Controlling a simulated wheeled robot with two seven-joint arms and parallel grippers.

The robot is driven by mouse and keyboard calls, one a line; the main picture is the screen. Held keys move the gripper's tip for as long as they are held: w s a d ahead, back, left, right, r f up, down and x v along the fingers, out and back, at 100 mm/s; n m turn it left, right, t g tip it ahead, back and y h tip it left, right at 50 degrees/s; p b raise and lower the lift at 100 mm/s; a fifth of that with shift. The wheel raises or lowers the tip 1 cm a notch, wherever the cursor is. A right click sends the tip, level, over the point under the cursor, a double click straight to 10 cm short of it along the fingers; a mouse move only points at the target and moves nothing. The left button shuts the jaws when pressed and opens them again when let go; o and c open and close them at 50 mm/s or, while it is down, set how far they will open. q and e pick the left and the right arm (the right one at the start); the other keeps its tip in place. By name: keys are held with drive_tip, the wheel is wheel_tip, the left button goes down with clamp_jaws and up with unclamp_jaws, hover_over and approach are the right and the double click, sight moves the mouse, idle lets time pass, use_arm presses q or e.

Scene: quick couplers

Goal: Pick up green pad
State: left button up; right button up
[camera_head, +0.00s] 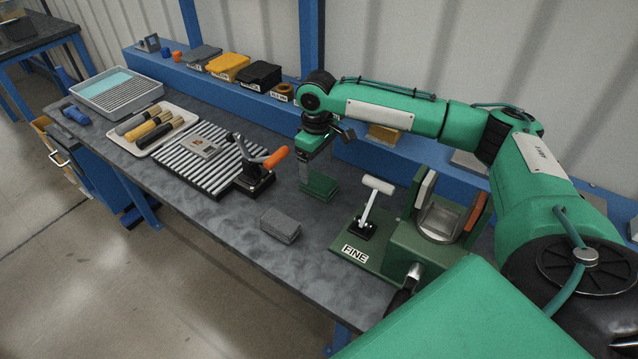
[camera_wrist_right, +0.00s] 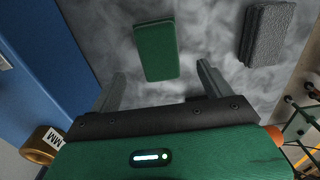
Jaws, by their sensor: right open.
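The green pad (camera_head: 321,188) lies flat on the dark grey bench top, with my right gripper (camera_head: 306,181) just above it in the head view. In the right wrist view the green pad (camera_wrist_right: 157,52) lies ahead of the two fingers, roughly centred between them. My right gripper (camera_wrist_right: 160,82) is open and empty, and its fingers point down toward the bench. Part of the pad is covered by the gripper in the head view. My left gripper is out of view.
A grey pad (camera_head: 280,225) lies nearby on the bench; the wrist view shows it too (camera_wrist_right: 266,34). A green fixture labelled FINE (camera_head: 398,250) stands to the right. A slatted plate with an orange-handled clamp (camera_head: 258,168) is left. A blue ledge (camera_head: 350,147) runs behind.

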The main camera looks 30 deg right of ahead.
sight(319, 179)
drive_tip(key=f, duration=0.2)
drive_tip(key=f+p, duration=0.1)
drive_tip(key=f, duration=0.2)
drive_tip(key=shift+s+d+f, duration=0.15)
drive_tip(key=shift+s+f, duration=0.05)
drive_tip(key=shift+f, duration=0.4)
drive_tip(key=shift+c, duration=0.4)
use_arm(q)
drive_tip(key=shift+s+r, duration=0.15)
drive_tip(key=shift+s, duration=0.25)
use_arm(e)
drive_tip(key=c, duration=1)
